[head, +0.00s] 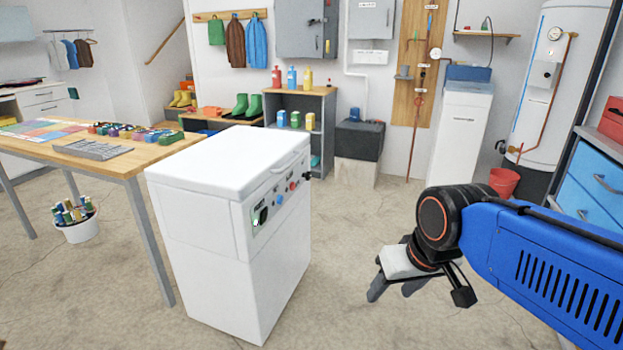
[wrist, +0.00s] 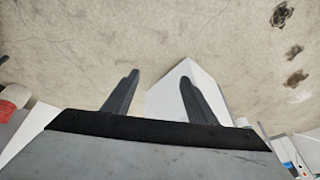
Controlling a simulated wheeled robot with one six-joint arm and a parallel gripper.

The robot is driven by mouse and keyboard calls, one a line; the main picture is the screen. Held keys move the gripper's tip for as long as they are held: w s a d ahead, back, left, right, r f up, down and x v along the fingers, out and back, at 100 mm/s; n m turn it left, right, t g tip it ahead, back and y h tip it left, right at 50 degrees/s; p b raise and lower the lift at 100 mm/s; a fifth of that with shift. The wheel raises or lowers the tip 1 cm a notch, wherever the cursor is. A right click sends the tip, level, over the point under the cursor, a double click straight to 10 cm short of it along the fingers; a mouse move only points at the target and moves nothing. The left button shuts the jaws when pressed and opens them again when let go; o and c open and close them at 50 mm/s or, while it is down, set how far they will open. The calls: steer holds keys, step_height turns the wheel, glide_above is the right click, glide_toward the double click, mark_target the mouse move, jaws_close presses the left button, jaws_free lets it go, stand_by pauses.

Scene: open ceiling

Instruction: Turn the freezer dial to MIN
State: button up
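The white chest freezer (head: 205,240) stands on the floor left of centre in the head view, lid shut. Its right-hand face carries a control panel. A black dial (head: 261,216) sits on a pale green-edged plate at the panel's near end. The dial's markings and pointer are too small to read. My gripper (head: 393,291) hangs to the right of the freezer, clear of the panel and pointing down. In the wrist view its two dark fingers (wrist: 159,78) are apart with nothing held. The dial cannot be made out in the wrist view.
Blue and red controls (head: 279,199) sit farther along the panel. A wooden table (head: 120,165) with coloured items stands close to the freezer's left. A blue drawer cabinet (head: 595,185) is at the far right. Bare concrete floor (head: 345,235) lies between freezer and gripper.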

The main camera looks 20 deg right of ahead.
mark_target(306, 176)
steer(key=w+a+r+m+g+y, duration=0.1)
steer(key=w+m+y, duration=0.45)
steer(key=w, duration=1.45)
steer(key=w+a+r+m+g+y, duration=0.15)
steer(key=w+m+y, duration=0.4)
steer(key=w, duration=1.35)
steer(key=w+d+f+m+t+y, duration=0.2)
steer(key=w+d+f+m+t, duration=0.2)
steer(key=w+d+f+m, duration=0.75)
steer(key=w+d+f+m+t+y, duration=0.15)
steer(key=w+d+f+t, duration=0.3)
steer(key=w+d, duration=0.8)
steer(key=w+d+x, duration=0.1)
steer(key=x, duration=2.1)
steer(key=shift+w, duration=0.25)
steer(key=shift+r+h, duration=0.1)
steer(key=shift+h, duration=0.15)
steer(key=c, duration=1.1)
